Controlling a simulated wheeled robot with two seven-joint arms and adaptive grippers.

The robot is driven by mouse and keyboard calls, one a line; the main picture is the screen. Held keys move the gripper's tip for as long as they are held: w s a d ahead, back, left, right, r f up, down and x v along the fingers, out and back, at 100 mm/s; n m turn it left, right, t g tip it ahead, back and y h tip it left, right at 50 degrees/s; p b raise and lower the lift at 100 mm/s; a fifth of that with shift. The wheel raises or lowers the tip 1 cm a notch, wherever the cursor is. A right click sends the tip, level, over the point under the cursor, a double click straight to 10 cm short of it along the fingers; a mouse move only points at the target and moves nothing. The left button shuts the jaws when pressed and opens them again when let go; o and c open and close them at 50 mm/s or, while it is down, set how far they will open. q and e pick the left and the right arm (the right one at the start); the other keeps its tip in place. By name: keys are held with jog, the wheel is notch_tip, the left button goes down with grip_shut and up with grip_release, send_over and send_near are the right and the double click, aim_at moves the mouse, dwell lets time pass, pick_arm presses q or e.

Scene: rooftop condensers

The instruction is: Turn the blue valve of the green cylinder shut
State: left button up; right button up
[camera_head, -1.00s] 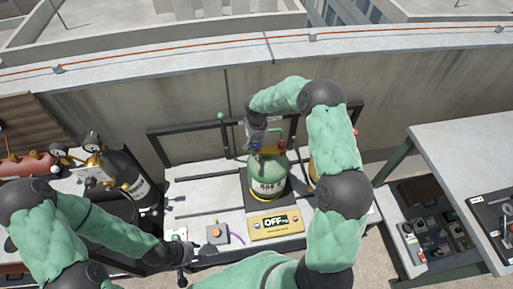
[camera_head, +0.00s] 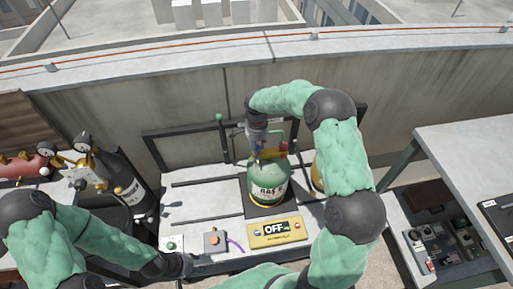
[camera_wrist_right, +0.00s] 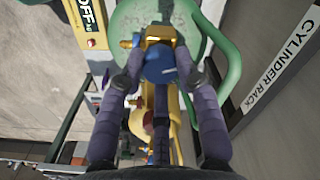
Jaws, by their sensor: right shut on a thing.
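The green cylinder (camera_head: 270,188) stands upright on a dark scale plate in the head view. Its top and handle ring also show in the right wrist view (camera_wrist_right: 128,22). The blue valve (camera_wrist_right: 160,66) sits on a brass fitting between the two fingers of my right gripper (camera_wrist_right: 160,72), which is shut on it. In the head view my right gripper (camera_head: 258,152) reaches down onto the cylinder's top from behind and hides most of the valve. My left gripper (camera_head: 180,264) is low over the bench's front left edge, away from the cylinder; its fingers are not clear.
A yellow scale display (camera_head: 277,232) reads OFF in front of the cylinder. Left of it is a grey box with an orange button (camera_head: 214,242). A yellow cylinder (camera_head: 318,172) stands close at right, partly behind my arm. A dark cylinder with gauges (camera_head: 122,182) is at left.

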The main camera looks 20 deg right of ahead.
jog(key=shift+m+b, duration=0.65)
jog(key=shift+m, duration=1.55)
jog(key=shift+d, duration=0.1)
jog(key=o, duration=1.2)
jog(key=shift+c, duration=0.2)
jog(key=shift+r, duration=0.15)
notch_tip(320, 180, up, 12)
jog(key=shift+f, duration=0.2)
